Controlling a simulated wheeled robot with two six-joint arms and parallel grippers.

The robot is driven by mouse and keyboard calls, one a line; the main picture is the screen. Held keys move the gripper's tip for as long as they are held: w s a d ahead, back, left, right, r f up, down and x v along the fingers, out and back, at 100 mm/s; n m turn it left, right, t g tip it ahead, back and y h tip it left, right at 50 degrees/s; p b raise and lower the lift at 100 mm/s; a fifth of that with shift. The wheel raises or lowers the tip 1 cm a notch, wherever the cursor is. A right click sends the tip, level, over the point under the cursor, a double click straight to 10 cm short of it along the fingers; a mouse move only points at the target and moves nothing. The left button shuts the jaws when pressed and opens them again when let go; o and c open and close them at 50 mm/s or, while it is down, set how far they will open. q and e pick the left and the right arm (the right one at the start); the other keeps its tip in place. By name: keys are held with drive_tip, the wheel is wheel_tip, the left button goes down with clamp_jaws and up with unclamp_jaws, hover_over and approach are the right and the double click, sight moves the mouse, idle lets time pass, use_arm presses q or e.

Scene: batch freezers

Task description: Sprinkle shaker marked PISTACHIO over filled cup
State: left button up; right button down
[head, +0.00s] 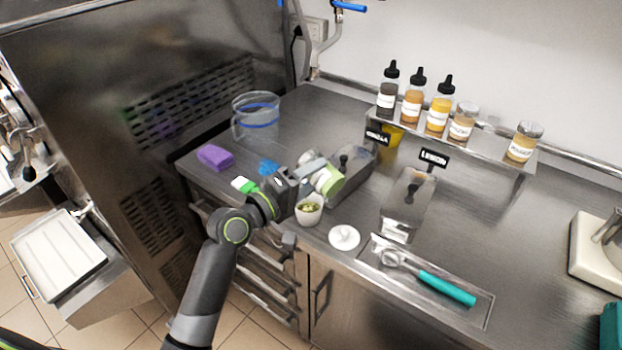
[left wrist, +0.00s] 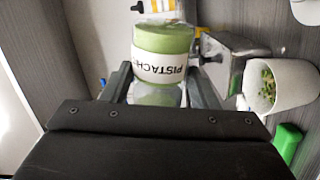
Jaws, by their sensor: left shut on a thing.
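My left gripper (head: 310,172) is shut on the shaker marked PISTACHIO (head: 331,182). The shaker lies tilted on its side in the jaws, with green contents and a white label that reads partly in the left wrist view (left wrist: 162,66). The filled cup (head: 308,213) is white and stands upright near the counter's front edge, just below the gripper and shaker. Green bits show on its contents, also in the left wrist view (left wrist: 279,86). The shaker appears above and beside the cup, apart from it; its exact overlap is unclear. My right gripper is not in view.
A white lid or dish (head: 344,237) sits right of the cup. A tray (head: 470,311) holds a teal-handled scoop (head: 446,288). Metal bins stand behind, below a shelf of bottles and jars (head: 465,122). A clear pitcher (head: 256,117) and purple cloth (head: 215,157) are left.

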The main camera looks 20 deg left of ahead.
sight(311, 157)
use_arm(q)
drive_tip(key=shift+r, duration=0.15)
drive_tip(key=shift+r+m+b, duration=0.15)
drive_tip(key=shift+r+m, duration=0.55)
drive_tip(key=shift+m, duration=0.45)
drive_tip(key=shift+r+m+b, duration=0.15)
drive_tip(key=shift+r+m, duration=0.55)
drive_tip(key=shift+m, duration=0.45)
drive_tip(key=shift+r+m+b, duration=0.35)
drive_tip(key=shift+r+m, duration=0.3)
drive_tip(key=shift+m, duration=0.5)
drive_tip(key=shift+r+m+b, duration=0.3)
drive_tip(key=shift+r+m, duration=0.3)
drive_tip(key=shift+m, duration=0.55)
